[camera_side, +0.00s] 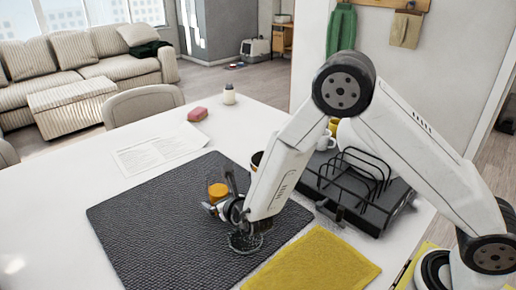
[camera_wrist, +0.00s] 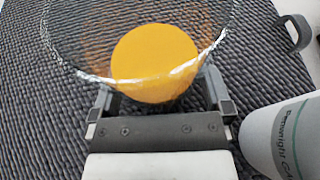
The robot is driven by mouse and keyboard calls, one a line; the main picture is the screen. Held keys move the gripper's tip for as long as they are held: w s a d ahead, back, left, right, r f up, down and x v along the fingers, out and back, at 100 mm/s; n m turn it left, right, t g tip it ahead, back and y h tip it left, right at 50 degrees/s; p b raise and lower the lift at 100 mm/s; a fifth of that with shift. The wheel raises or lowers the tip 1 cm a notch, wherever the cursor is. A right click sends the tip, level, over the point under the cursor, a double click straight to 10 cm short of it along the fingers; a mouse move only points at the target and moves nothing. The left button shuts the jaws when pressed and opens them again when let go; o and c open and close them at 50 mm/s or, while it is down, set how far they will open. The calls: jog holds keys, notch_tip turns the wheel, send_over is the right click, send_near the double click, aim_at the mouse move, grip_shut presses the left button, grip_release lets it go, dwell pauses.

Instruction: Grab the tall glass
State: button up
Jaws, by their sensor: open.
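A clear glass (camera_wrist: 75,68), its wide rim close to the wrist camera, stands on the dark woven mat. A round orange thing (camera_wrist: 155,65) shows through it. I cannot tell if this is its contents. The orange (camera_side: 217,190) also shows in the side view beside my fingers. My gripper (camera_wrist: 158,95) is open, low over the mat, with one finger on each side of the orange. I cannot tell whether the fingers touch the glass. A second clear, round, glass-like thing (camera_side: 245,243) shows below my wrist in the side view; its shape is unclear.
A white printed cup (camera_wrist: 285,138) stands close right of my gripper in the wrist view. A black dish rack (camera_side: 365,205) stands to the right in the side view, and a yellow cloth (camera_side: 315,264) lies in front. The mat's left part (camera_side: 140,225) is clear.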

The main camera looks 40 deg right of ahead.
aim_at(217, 171)
dwell(0.5)
jog(key=c, duration=1.2)
jog(key=shift+w+r, duration=0.1)
jog(key=shift+r, duration=0.25)
jog(key=shift+c, duration=0.2)
jog(key=shift+r, duration=4.55)
jog(key=shift+r, duration=0.15)
